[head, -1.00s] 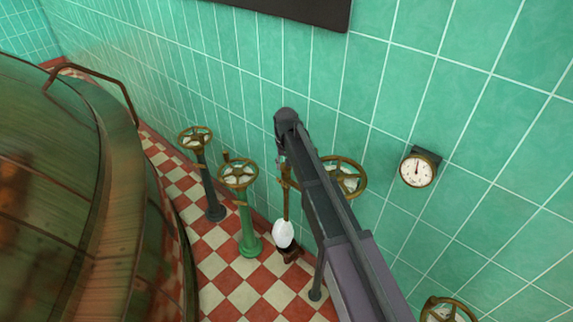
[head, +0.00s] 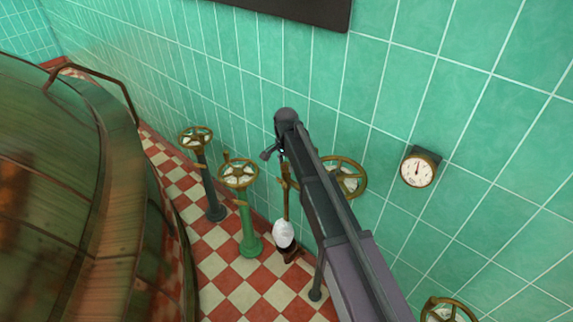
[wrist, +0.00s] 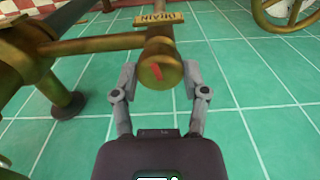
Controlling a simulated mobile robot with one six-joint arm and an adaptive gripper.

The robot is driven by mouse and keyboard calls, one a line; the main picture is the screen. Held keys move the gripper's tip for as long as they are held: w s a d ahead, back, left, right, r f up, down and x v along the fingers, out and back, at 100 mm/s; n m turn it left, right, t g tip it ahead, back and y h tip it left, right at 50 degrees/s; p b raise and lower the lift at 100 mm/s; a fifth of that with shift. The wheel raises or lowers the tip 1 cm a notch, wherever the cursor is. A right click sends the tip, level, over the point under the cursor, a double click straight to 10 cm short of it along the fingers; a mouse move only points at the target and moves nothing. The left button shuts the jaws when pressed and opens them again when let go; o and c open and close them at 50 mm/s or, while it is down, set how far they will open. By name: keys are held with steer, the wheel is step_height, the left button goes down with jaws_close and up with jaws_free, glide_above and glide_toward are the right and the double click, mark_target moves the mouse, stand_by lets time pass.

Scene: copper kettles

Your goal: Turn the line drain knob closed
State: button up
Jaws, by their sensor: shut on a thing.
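The drain knob (wrist: 160,72) is a round brass knob with a red mark on its face, in the upper middle of the wrist view. A brass plate (wrist: 154,20) just beyond it reads DRAIN, upside down. My gripper (wrist: 160,82) has one finger on each side of the knob and is shut on it. The red mark lies tilted, not straight up. In the head view my gripper (head: 271,152) shows only in part at the end of my arm, by the brass pipe (head: 285,187). The knob cannot be made out there.
A brass pipe (wrist: 95,43) runs left from the knob. Spoked handwheels stand on a green post (head: 248,225) and a dark post (head: 211,190); another handwheel (head: 349,178) is by the tiled wall. A gauge (head: 417,171) hangs right.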

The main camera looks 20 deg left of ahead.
steer(key=shift+s+m, duration=0.1)
steer(key=shift+m, duration=1.2)
steer(key=o, duration=1.1)
steer(key=shift+o, duration=0.2)
steer(key=shift+n, duration=0.3)
